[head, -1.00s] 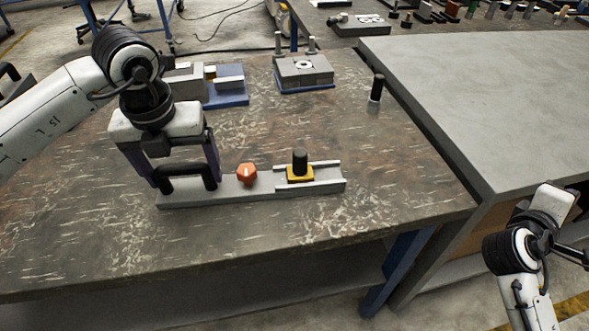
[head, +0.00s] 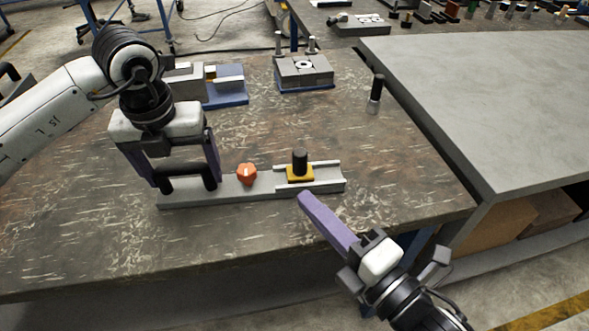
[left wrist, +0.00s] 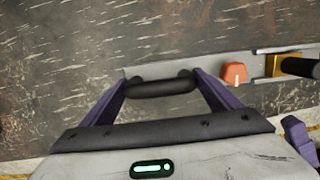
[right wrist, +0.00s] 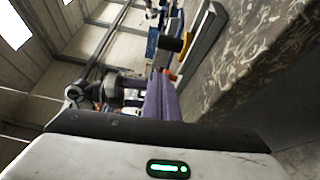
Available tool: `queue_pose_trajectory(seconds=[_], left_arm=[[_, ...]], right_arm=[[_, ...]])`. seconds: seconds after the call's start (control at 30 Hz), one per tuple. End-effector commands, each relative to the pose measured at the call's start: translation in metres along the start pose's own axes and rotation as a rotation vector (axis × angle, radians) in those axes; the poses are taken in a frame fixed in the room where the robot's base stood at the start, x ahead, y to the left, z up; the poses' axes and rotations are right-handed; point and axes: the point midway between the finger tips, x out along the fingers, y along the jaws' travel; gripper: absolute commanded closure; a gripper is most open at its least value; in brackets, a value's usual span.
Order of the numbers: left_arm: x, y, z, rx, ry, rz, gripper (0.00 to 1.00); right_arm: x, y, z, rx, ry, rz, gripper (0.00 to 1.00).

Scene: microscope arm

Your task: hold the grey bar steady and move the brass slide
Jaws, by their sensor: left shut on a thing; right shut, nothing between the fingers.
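The grey bar (head: 225,191) lies along the front of the table. A black handle (head: 188,170) stands at its left end, an orange knob (head: 247,174) in its middle. The brass slide (head: 300,177) with an upright black knob (head: 300,161) sits in a railed channel at the right end. My left gripper (head: 187,181) is shut on the black handle, which also shows between its fingers in the left wrist view (left wrist: 160,86). My right gripper (head: 304,197) is shut and empty, its purple fingertips just in front of the bar near the slide, apart from the black knob.
Fixture blocks on blue bases (head: 305,74) stand at the back of the table. A black-capped bottle (head: 375,95) stands at the right. A grey bench (head: 490,110) adjoins on the right. The table around the bar is clear.

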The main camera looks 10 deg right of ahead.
Motion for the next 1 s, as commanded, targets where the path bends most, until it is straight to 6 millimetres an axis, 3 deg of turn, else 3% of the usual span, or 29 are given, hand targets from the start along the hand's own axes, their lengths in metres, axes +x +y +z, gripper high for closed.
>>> queue_pose_trajectory(seconds=[0.13,0.57,0.77,1.0], left_arm=[[-0.002,-0.001,0.001,-0.001,-0.004,-0.005,0.70],[-0.002,-0.001,0.001,-0.001,-0.005,-0.006,0.70],[-0.002,-0.001,0.001,-0.001,-0.005,-0.006,0.70],[-0.002,-0.001,0.001,-0.001,-0.005,-0.006,0.70]], right_arm=[[-0.005,0.001,-0.013,0.081,0.029,-0.006,1.00],[0.000,0.001,-0.013,0.086,0.028,-0.006,1.00],[0.026,0.002,-0.013,0.086,0.028,-0.003,1.00],[0.077,0.002,-0.015,0.086,0.028,-0.003,1.00]])
